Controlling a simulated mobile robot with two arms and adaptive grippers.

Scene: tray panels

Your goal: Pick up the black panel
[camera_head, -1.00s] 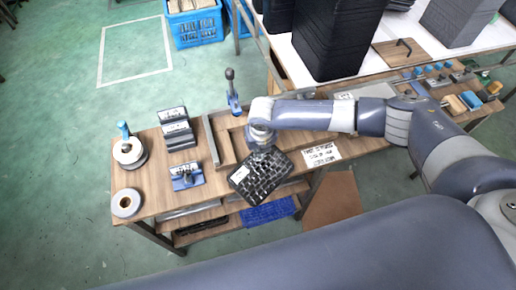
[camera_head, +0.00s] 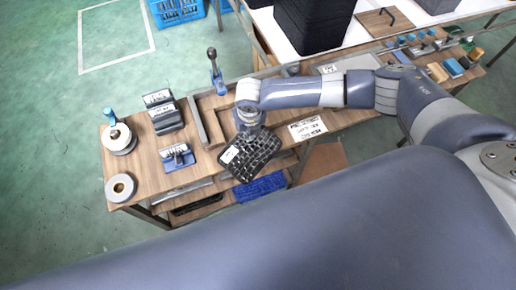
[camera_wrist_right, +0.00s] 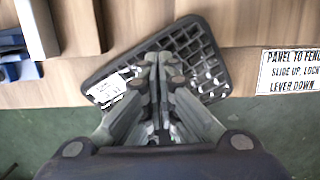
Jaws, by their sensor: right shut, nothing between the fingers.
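The black panel (camera_head: 257,160) is a dark grid-like tray with a white label. It lies tilted at the front edge of the wooden bench (camera_head: 205,160) and juts out past it. In the right wrist view the panel (camera_wrist_right: 207,55) shows behind and around the fingertips, with its label to the left. My right gripper (camera_head: 249,132) points down at the panel's upper part. Its fingers (camera_wrist_right: 163,62) are shut together with nothing between them. I cannot tell whether the tips touch the panel. My left gripper is not in view.
A wooden fixture with a lever (camera_head: 214,70) stands behind the panel. A printed sign (camera_head: 307,128) lies to its right. Tape rolls (camera_head: 121,187) and small blue-based devices (camera_head: 178,157) are at the left. A blue panel (camera_head: 262,187) is on the lower shelf.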

